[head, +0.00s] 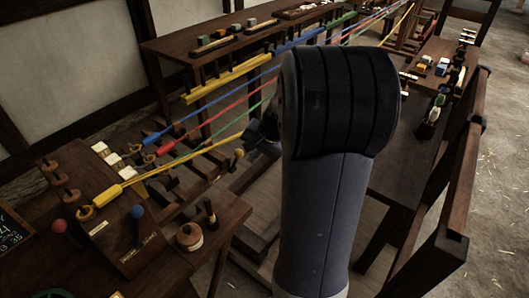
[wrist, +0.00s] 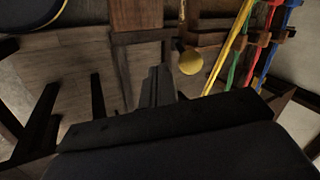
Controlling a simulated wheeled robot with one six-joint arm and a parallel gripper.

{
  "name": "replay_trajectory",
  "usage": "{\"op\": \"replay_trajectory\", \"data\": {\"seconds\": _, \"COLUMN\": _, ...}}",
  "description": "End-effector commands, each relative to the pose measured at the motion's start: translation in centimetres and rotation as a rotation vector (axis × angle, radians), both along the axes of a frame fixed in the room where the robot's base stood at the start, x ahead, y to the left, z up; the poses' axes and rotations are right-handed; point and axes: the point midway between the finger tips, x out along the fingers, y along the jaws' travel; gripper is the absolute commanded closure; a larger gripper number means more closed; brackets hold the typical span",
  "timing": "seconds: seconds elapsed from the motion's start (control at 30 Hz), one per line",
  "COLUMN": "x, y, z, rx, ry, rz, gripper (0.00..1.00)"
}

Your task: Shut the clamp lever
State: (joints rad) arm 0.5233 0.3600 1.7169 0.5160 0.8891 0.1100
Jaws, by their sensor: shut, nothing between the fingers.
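Several levers with ball knobs stand at the left wooden bench; I cannot tell for sure which is the clamp lever. A yellow-knobbed lever (head: 238,154) stands near the ropes' close end, left of my arm. Its yellow ball (wrist: 190,62) shows in the wrist view, just right of and beyond my fingers. A blue-knobbed lever (head: 137,212) and a red knob (head: 59,226) are further left on the bench. My gripper (wrist: 158,82) is shut and empty, apart from the yellow ball. In the head view my arm hides most of the gripper.
Blue, red, green and yellow ropes (head: 215,108) stretch diagonally to the back right. A long bench (head: 175,45) stands behind them. A wooden rail (head: 455,190) and side table (head: 390,180) lie right of my arm. Straw-strewn floor (head: 500,180) is open at far right.

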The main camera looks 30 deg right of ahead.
Motion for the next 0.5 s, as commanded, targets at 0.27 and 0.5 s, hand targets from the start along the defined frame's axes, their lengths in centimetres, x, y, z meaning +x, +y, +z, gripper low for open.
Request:
{"op": "replay_trajectory", "data": {"seconds": 0.27, "x": 0.90, "y": 0.51, "z": 0.20, "rx": -0.001, "ry": -0.001, "rz": 0.000, "gripper": 1.00}}
{"op": "replay_trajectory", "data": {"seconds": 0.5, "x": 0.88, "y": 0.49, "z": 0.22, "rx": -0.001, "ry": 0.000, "rz": 0.000, "gripper": 1.00}}
